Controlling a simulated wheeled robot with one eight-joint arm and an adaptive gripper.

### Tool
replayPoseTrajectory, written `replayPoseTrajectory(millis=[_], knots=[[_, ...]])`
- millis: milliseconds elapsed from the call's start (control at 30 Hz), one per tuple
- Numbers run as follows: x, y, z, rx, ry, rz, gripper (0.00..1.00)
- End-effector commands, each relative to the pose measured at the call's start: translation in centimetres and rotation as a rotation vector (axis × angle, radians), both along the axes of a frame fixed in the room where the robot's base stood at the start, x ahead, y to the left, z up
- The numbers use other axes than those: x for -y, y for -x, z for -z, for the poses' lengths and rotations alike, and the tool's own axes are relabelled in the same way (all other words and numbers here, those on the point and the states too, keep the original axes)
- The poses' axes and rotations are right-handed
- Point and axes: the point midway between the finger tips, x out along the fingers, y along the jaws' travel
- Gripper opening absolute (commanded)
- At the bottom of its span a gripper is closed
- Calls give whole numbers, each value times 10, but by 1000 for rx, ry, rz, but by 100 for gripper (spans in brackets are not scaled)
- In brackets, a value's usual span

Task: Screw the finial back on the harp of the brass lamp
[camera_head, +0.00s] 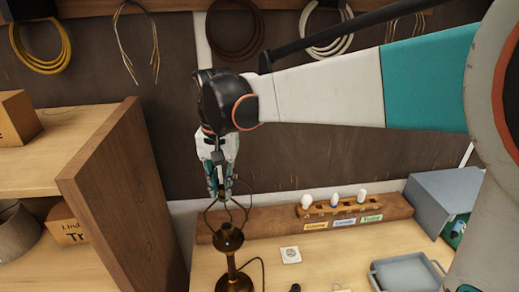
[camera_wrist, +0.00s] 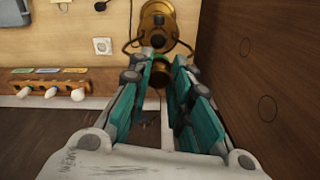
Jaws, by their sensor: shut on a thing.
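The brass lamp (camera_head: 233,265) stands upright on the bench in the head view, with its thin wire harp (camera_head: 246,212) rising above the socket. My gripper (camera_head: 220,193) points down at the top of the harp. In the wrist view my fingers (camera_wrist: 160,68) are closed around a small brass piece, the finial (camera_wrist: 158,80), partly hidden between the green pads. The lamp body (camera_wrist: 158,20) lies just beyond the fingertips there, with the harp (camera_wrist: 127,47) showing on both sides. I cannot tell whether the finial touches the harp's top.
A wooden panel (camera_head: 125,195) stands close on the left. Behind the lamp is a wooden ledge with a bulb rack (camera_head: 340,208). A grey tray (camera_head: 405,275) and a grey bin (camera_head: 440,200) are at the right. A small white plate (camera_head: 290,254) lies near the lamp.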

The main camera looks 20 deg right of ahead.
Motion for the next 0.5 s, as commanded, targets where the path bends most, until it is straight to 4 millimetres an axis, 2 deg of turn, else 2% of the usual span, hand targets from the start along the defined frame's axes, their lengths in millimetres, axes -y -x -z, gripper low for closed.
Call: replayPoseTrajectory(millis=[133,500], knots=[[0,3,0,-1,1,85,0],[-1,3,0,0,1,125,0]])
